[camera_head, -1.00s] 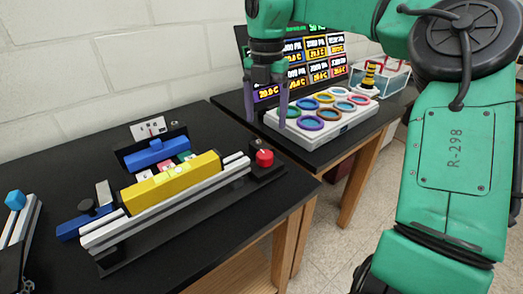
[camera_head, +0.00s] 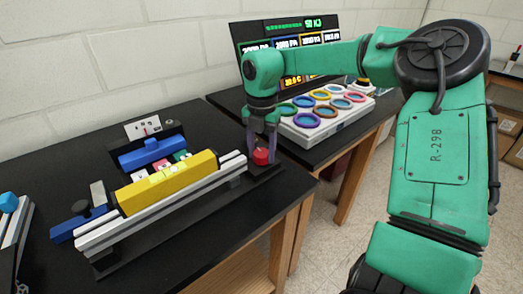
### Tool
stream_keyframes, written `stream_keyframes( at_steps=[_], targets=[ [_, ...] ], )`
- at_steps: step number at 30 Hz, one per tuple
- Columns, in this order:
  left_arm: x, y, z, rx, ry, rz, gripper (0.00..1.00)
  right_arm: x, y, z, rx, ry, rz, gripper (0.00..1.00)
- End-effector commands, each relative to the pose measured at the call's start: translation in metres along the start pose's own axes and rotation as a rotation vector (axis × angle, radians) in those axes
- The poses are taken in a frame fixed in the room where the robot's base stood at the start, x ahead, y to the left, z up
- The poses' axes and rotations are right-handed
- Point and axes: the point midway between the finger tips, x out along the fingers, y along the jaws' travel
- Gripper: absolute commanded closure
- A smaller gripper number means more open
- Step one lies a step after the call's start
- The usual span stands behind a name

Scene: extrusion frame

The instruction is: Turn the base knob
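The extrusion frame (camera_head: 118,235) stands on the near black table, with grey rails and a yellow block (camera_head: 165,187) with a level vial on top. A red knob (camera_head: 261,157) sits on the black base block at the frame's right end; I take it as the base knob. My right gripper (camera_head: 261,150) points down over the knob, with one finger on its left and one at its right. The fingers are apart; whether they touch the knob I cannot tell. My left gripper is not in view.
A blue block (camera_head: 152,152) and a dial panel (camera_head: 150,128) stand behind the yellow block. A white tray of coloured rings (camera_head: 330,125) and a display screen (camera_head: 285,45) are on the far table. The table's front right is clear.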

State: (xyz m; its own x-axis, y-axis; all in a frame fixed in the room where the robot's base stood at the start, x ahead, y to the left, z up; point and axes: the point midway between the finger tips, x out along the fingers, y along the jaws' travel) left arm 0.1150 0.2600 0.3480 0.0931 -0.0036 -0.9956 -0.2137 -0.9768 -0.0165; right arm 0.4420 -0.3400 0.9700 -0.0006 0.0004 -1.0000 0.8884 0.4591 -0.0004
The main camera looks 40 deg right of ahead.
Motion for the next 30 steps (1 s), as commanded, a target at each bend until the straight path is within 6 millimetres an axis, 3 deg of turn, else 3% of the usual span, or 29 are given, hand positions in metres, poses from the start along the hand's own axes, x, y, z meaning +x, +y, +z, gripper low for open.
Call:
stream_keyframes(
  at_steps=[14,30],
  targets=[
    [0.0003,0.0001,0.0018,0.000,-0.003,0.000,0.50,-0.0010,0.0004,0.0003,-0.103,-0.001,0.001,1.00],
    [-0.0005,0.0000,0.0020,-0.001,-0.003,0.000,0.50,-0.0019,0.0007,0.0004,-0.567,-0.001,0.002,1.00]
  ],
)
